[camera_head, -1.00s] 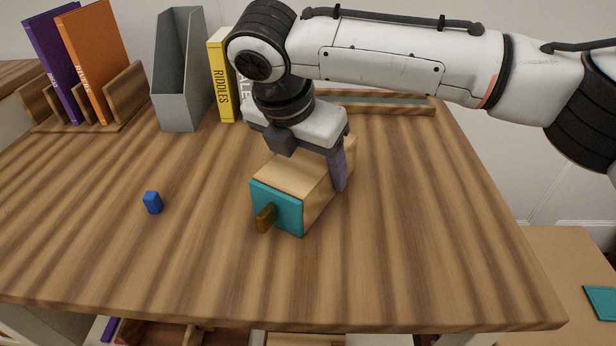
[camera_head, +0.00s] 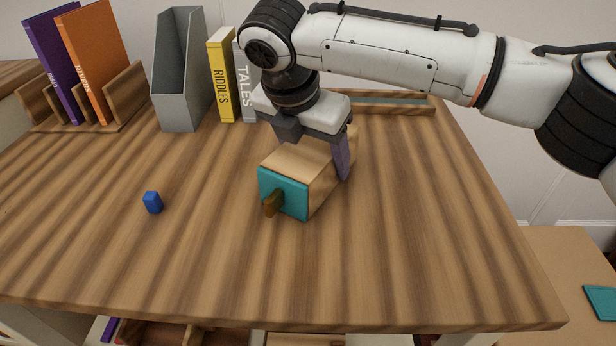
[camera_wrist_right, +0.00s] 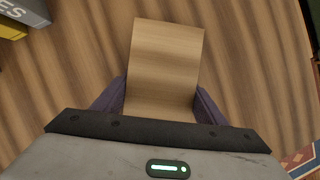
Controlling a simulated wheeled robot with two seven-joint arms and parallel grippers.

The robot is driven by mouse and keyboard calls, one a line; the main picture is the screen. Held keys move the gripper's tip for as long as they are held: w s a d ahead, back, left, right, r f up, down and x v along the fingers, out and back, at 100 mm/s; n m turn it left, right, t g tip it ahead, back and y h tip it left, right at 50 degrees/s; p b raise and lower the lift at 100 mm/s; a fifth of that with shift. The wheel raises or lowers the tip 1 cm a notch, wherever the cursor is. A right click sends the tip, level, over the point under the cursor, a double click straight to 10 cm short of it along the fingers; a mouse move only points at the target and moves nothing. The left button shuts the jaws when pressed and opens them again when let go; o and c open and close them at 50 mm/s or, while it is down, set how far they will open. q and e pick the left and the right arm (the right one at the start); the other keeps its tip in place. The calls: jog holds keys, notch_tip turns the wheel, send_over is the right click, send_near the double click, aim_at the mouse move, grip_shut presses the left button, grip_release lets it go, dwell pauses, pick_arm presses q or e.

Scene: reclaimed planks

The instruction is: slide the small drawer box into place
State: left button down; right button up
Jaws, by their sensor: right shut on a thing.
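The small drawer box (camera_head: 296,161) is a light wooden block with a teal front (camera_head: 284,193) and a brown knob (camera_head: 272,203). It stands near the middle of the plank table, its front turned toward the camera. My right gripper (camera_head: 320,150) comes down from above and is shut on it, one purple-grey finger showing on its right side. In the right wrist view the box's plain top (camera_wrist_right: 165,65) lies between both fingers (camera_wrist_right: 160,100). The box's underside is hidden, so I cannot tell whether it touches the table. My left gripper is not in view.
A small blue block (camera_head: 153,202) lies to the left on the table (camera_head: 420,240). Behind stand a grey file holder (camera_head: 178,80), a yellow book (camera_head: 222,75), a grey book (camera_head: 245,85) and a rack (camera_head: 125,92) with purple and orange books. A low wooden tray (camera_head: 395,103) is at the back.

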jog(key=shift+w+d, duration=0.3)
jog(key=shift+w, duration=1.15)
jog(key=shift+w+d, duration=0.35)
jog(key=shift+w, duration=1.1)
jog(key=shift+w+d, duration=0.3)
jog(key=shift+w, duration=1.15)
jog(key=shift+w+r, duration=0.1)
jog(key=shift+w, duration=0.85)
jog(key=shift+w+d, duration=0.35)
jog(key=shift+w, duration=0.2)
jog(key=o, duration=1.6)
